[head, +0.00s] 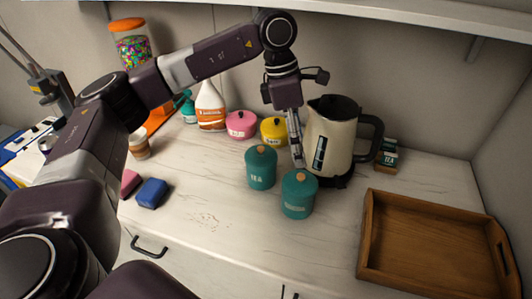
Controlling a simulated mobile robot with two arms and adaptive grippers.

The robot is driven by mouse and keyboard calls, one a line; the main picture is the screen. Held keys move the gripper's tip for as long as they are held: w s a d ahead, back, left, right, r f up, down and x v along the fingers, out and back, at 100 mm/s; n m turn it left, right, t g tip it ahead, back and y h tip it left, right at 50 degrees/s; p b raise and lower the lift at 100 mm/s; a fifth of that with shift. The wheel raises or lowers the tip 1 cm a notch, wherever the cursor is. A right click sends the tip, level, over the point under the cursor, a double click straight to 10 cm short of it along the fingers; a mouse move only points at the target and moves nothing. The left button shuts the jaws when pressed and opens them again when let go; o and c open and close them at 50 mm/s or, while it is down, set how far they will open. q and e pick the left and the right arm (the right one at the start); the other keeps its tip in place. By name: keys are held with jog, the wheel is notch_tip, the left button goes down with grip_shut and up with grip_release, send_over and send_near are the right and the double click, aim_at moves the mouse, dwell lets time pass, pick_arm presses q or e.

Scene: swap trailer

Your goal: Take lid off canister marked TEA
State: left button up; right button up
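The teal canister marked TEA (260,178) stands upright on the white counter, with its teal lid (257,157) and wooden knob on top. A second teal canister (298,203), its label too small to read, stands just to its right and nearer the front, also lidded. My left gripper (298,162) points down behind and between the two canisters, right of the TEA lid and in front of the kettle. Nothing shows held in it; its fingers overlap from this angle, so their opening is unclear. My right gripper is not in view.
A cream kettle (330,135) stands close to the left gripper. Pink (241,126) and yellow (273,132) lidded pots stand behind. A wooden tray (430,245) lies at right, and a blue sponge (152,193) at left.

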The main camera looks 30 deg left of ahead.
aim_at(260, 149)
pick_arm(q)
jog(key=a+y, duration=0.1)
jog(key=a, duration=0.2)
jog(key=a+r+y, duration=0.1)
jog(key=a, duration=0.2)
jog(key=a+r+n, duration=0.1)
jog(key=a, duration=0.2)
jog(key=shift+a+r+y, duration=0.2)
jog(key=shift+a+y, duration=0.1)
jog(key=shift+y, duration=0.1)
jog(key=shift+s+a+f, duration=0.1)
jog(key=shift+a+f, duration=0.1)
jog(key=shift+a, duration=0.05)
jog(key=f, duration=0.2)
jog(key=f+p, duration=0.1)
jog(key=f, duration=0.1)
jog(key=f+p, duration=0.1)
jog(key=f, duration=0.1)
jog(key=shift+s+f, duration=0.15)
jog(key=shift+s, duration=0.15)
jog(key=shift+d+f, duration=0.1)
jog(key=shift+f, duration=0.3)
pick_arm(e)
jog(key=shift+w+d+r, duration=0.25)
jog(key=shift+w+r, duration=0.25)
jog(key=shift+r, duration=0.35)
pick_arm(q)
jog(key=shift+c, duration=0.2)
